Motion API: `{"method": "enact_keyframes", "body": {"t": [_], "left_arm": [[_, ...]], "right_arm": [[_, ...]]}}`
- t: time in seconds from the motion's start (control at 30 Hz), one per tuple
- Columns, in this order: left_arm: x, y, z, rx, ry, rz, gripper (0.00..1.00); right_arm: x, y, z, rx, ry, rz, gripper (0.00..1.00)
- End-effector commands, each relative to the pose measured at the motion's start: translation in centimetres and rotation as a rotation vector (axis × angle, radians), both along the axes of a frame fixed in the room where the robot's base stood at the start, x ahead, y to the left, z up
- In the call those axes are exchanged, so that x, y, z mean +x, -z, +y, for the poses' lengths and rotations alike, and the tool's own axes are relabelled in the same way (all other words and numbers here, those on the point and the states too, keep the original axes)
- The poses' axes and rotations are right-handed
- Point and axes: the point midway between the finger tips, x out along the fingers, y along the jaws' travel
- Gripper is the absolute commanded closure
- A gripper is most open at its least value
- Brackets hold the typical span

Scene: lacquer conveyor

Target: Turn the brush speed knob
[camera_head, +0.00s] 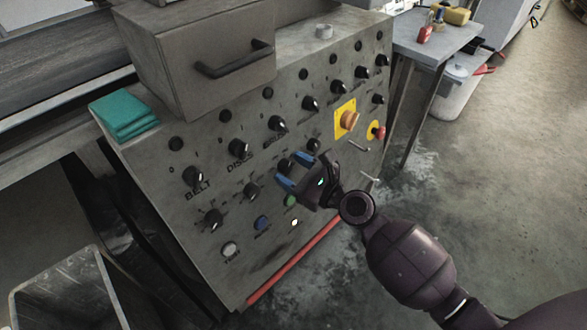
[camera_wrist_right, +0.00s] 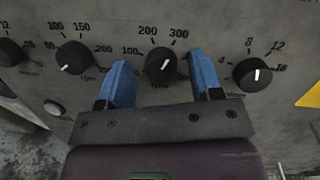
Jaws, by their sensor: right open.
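The likely brush speed knob (camera_wrist_right: 161,62) is black and round with a white pointer line, on a dial marked 100, 200 and 300 rpm. Its pointer tilts a little right of straight up. In the head view the knob (camera_head: 284,166) is partly hidden behind my right gripper (camera_head: 291,171). The right gripper is open, with one blue finger on each side of the knob in the right wrist view (camera_wrist_right: 159,62). I cannot tell whether the fingers touch it. The BRUSH label (camera_head: 275,140) is on the panel above. My left gripper is not in view.
A similar rpm knob (camera_wrist_right: 75,57) sits left of the fingers, and another knob (camera_wrist_right: 252,74) is close on the right. A green button (camera_head: 291,200) and an orange knob on a yellow plate (camera_head: 347,120) are nearby.

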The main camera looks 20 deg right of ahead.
Motion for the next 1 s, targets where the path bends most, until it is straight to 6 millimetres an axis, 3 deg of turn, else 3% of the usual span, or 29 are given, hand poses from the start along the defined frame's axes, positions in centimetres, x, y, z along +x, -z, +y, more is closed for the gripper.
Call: {"method": "enact_keyframes", "body": {"t": [0.23, 0.53, 1.0], "left_arm": [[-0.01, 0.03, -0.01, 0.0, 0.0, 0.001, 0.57], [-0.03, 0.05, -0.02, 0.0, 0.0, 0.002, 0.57], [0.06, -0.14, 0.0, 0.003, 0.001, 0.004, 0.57]], "right_arm": [[0.01, 0.02, 0.01, 0.0, 0.0, 0.0, 0.44], [-0.01, 0.01, -0.01, -0.001, 0.0, 0.0, 0.9], [0.02, -0.08, -0.06, -0.12, -0.023, -0.042, 0.9]]}}
